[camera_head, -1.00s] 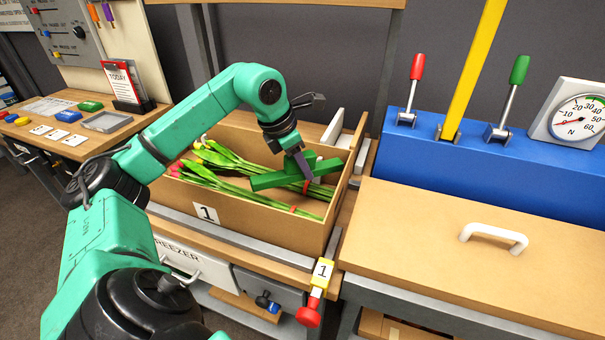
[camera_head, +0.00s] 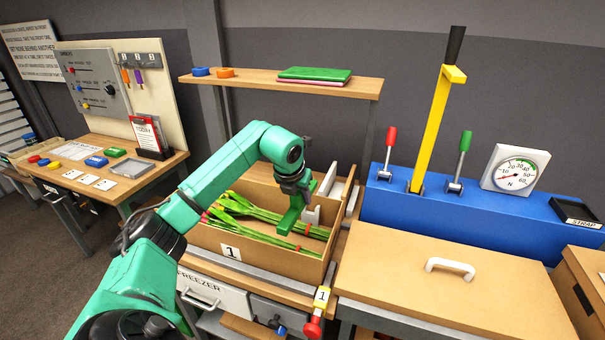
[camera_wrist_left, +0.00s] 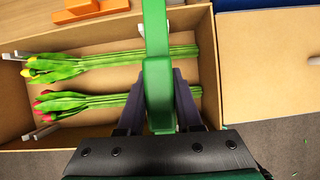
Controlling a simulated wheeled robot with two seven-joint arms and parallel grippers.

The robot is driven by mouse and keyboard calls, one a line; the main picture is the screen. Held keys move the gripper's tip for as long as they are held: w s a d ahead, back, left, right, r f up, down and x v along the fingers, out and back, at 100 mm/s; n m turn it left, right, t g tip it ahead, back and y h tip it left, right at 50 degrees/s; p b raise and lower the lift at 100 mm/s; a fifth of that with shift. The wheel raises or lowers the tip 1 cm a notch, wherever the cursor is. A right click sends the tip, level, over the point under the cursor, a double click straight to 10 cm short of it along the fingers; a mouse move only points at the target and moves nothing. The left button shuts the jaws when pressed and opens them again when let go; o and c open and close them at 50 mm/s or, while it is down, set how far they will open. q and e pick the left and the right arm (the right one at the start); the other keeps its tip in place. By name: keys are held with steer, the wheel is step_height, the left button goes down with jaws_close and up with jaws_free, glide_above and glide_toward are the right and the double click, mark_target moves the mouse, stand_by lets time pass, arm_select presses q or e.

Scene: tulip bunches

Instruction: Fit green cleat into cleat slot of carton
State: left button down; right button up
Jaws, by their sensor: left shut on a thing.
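The green cleat (camera_head: 297,207) is a bar-shaped piece held by my left gripper (camera_head: 300,190), whose jaws are shut on it. The cleat also shows in the left wrist view (camera_wrist_left: 158,75), between the two fingers (camera_wrist_left: 160,105) and running up out of the frame. The open carton (camera_head: 262,262), labelled 1, holds tulip bunches (camera_head: 275,220) lying on its floor. The cleat is over the carton's right half, above the stems; I cannot tell whether it touches them. Pale slotted pieces (camera_head: 311,215) stand by the carton's walls. My right gripper is out of view.
A lidded bench (camera_head: 440,290) and blue lever unit (camera_head: 470,215) stand to the right. A shelf (camera_head: 340,88) hangs behind the carton.

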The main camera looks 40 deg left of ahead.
mark_target(300, 206)
arm_select(q)
steer(key=shift+s+f, duration=0.1)
steer(key=shift+s, duration=0.35)
steer(key=shift+w+f, duration=0.15)
steer(key=shift+f, duration=0.05)
steer(key=shift+w+a+f+b, duration=0.15)
steer(key=shift+w+a+f, duration=0.25)
steer(key=shift+w, duration=0.15)
steer(key=shift+w+a+f+b, duration=0.15)
steer(key=shift+w+a+f, duration=0.1)
steer(key=shift+w+f, duration=0.25)
steer(key=shift+s+d+f+b, duration=0.35)
steer(key=shift+s+f+b, duration=0.3)
steer(key=shift+b, duration=0.35)
steer(key=f, duration=0.1)
steer(key=f+b, duration=0.2)
steer(key=shift+w+a+f, duration=0.1)
steer(key=shift+w+f, duration=0.15)
steer(key=shift+f, duration=0.05)
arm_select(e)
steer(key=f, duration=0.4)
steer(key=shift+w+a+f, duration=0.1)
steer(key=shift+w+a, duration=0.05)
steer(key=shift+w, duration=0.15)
